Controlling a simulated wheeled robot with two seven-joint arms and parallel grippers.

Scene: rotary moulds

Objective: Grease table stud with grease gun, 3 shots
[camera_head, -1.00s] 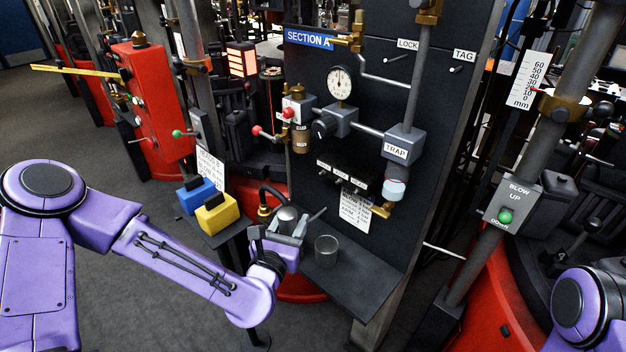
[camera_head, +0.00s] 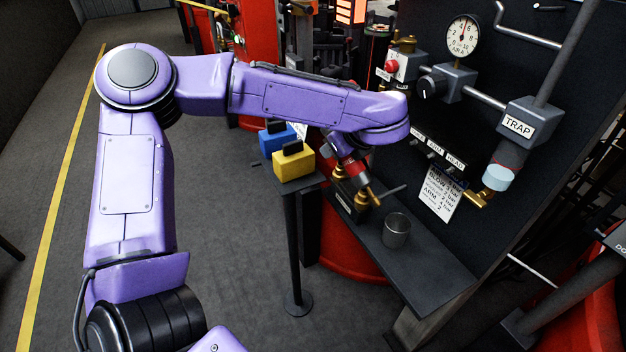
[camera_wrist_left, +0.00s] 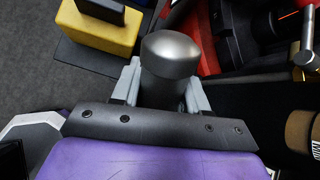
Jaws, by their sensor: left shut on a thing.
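My left arm reaches across the head view, and its forearm hides most of the left gripper. In the left wrist view, the left gripper (camera_wrist_left: 165,92) is shut on a grey metal cylinder with a rounded end (camera_wrist_left: 170,62), which looks like the grease gun. In the head view, a dark part with a red band (camera_head: 349,166) and a brass tip (camera_head: 372,197) shows below my forearm, tilted above the shelf; I cannot tell if it belongs to the gun. I cannot pick out the table stud. My right gripper is out of view.
A metal cup (camera_head: 396,231) stands on the dark shelf (camera_head: 430,277). A yellow block (camera_head: 294,163) and a blue block (camera_head: 275,138) sit on a small stand to the left. The panel carries a gauge (camera_head: 463,36) and a trap (camera_head: 524,123). Open floor lies left.

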